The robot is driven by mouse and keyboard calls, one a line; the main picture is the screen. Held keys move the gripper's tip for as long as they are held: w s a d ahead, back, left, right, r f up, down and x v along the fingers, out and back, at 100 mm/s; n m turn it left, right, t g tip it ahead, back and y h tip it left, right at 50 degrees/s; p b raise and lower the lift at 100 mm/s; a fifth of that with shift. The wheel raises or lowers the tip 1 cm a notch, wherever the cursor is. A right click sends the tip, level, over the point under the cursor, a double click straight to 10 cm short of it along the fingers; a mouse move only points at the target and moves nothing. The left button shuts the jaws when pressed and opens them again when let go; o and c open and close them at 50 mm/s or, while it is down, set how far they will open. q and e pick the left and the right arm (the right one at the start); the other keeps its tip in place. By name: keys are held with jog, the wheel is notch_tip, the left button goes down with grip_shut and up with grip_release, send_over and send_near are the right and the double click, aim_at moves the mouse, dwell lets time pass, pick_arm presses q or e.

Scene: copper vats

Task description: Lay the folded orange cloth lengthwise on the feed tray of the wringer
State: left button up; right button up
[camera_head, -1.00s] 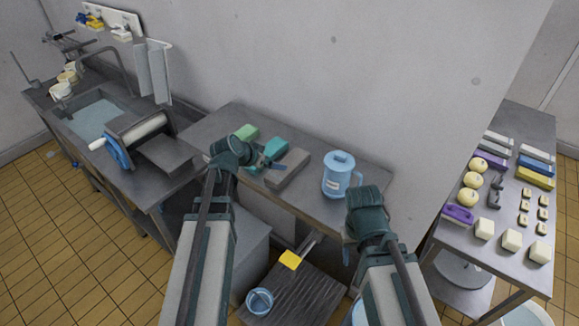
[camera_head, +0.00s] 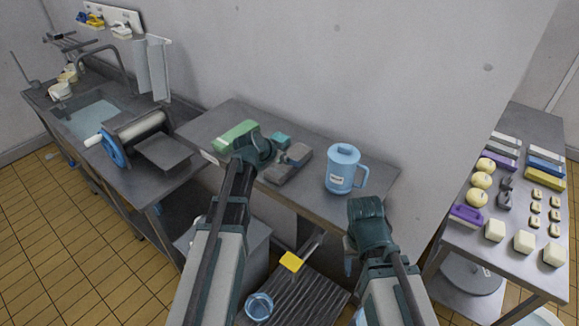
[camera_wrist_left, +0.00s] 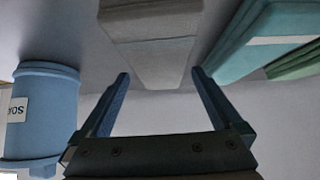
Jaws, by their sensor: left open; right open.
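I see no orange cloth in these views. The wringer (camera_head: 135,135) with blue side and white crank stands by the sink, its flat grey feed tray (camera_head: 163,152) bare. On the middle table lie a green folded piece (camera_head: 236,134), a teal one (camera_head: 281,139) and a grey one (camera_head: 290,170). My left gripper (camera_wrist_left: 160,76) is open and empty, its fingers pointing at the end of the grey piece (camera_wrist_left: 152,50); the teal piece (camera_wrist_left: 262,40) lies beside it. My right gripper (camera_head: 349,262) is open, low at the table's front edge, mostly hidden by its wrist.
The right table (camera_head: 515,250) holds brushes, soaps and balls. Below are a yellow block (camera_head: 291,262) and a blue cup (camera_head: 259,305).

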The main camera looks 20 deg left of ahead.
pick_arm(q)
jog(key=b+x, duration=0.1)
jog(key=x, duration=0.2)
jog(key=shift+w+f+b, duration=0.1)
jog(key=shift+f+b, duration=0.05)
jog(key=shift+b, duration=0.15)
pick_arm(e)
notch_tip(320, 180, down, 2)
jog(key=shift+f, duration=0.1)
pick_arm(q)
jog(key=shift+c, duration=0.9)
jog(key=c, duration=1.4)
jog(key=shift+r, duration=0.2)
